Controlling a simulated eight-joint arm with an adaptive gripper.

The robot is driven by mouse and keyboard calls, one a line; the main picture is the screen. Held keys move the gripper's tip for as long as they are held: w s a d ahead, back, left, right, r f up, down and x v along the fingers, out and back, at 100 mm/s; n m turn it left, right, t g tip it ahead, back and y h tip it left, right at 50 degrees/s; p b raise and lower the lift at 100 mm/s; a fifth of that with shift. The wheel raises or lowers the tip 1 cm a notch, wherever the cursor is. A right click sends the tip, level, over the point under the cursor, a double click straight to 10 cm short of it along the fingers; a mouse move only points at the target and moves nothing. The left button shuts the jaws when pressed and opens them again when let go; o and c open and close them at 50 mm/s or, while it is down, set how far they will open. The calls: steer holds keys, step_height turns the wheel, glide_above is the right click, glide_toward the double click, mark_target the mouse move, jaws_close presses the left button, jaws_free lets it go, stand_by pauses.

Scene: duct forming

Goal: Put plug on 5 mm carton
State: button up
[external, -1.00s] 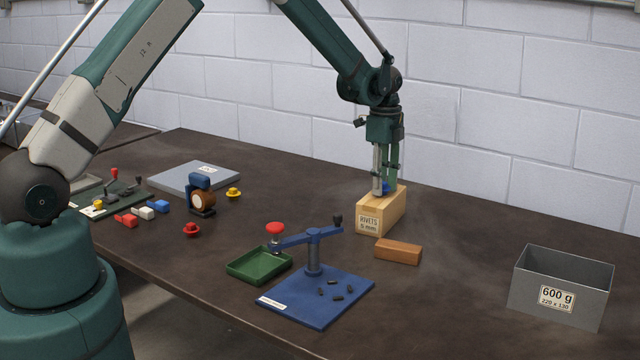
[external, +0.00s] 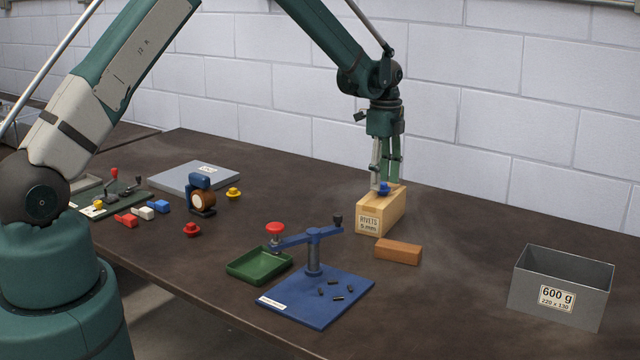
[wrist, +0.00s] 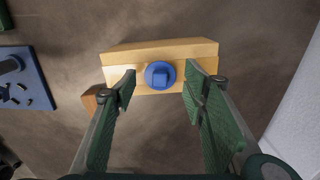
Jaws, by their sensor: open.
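A blue plug (external: 383,188) rests on top of the wooden carton (external: 384,213) labelled "RIVETS 5 mm". In the wrist view the blue plug (wrist: 160,75) sits near the middle of the carton's length, towards its near edge, and the carton (wrist: 190,52) runs left to right behind it. My gripper (external: 385,182) is right above the carton, pointing down. In the wrist view its green fingers (wrist: 159,92) are spread wide on either side of the plug, with a gap on both sides.
A brown block (external: 398,252) lies just in front of the carton. A blue press (external: 313,262) with small dark pieces and a green tray (external: 258,265) stand nearer. A grey bin (external: 560,288) labelled "600 g" is at the right. Red plug (external: 191,230) and yellow plug (external: 233,194) are left.

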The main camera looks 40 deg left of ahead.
mark_target(382, 183)
step_height(382, 183, up, 10)
steer(key=shift+b, duration=0.35)
steer(key=shift+r, duration=0.1)
stand_by(0.3)
steer(key=s+a+r+n+t, duration=0.2)
steer(key=s+a+r+n, duration=0.25)
steer(key=s+r, duration=0.7)
steer(key=s+a+r+n+t, duration=0.1)
steer(key=s+a+r+n, duration=0.35)
steer(key=s+r, duration=0.7)
steer(key=s+a+f+n+t, duration=0.2)
steer(key=s+a+n, duration=0.1)
steer(key=s, duration=1.2)
steer(key=s+a+f+n+t, duration=0.2)
steer(key=s+n, duration=0.4)
steer(key=s, duration=0.8)
steer(key=shift+s+a+f, duration=0.2)
steer(key=shift+s+a, duration=0.15)
steer(key=shift+a, duration=0.05)
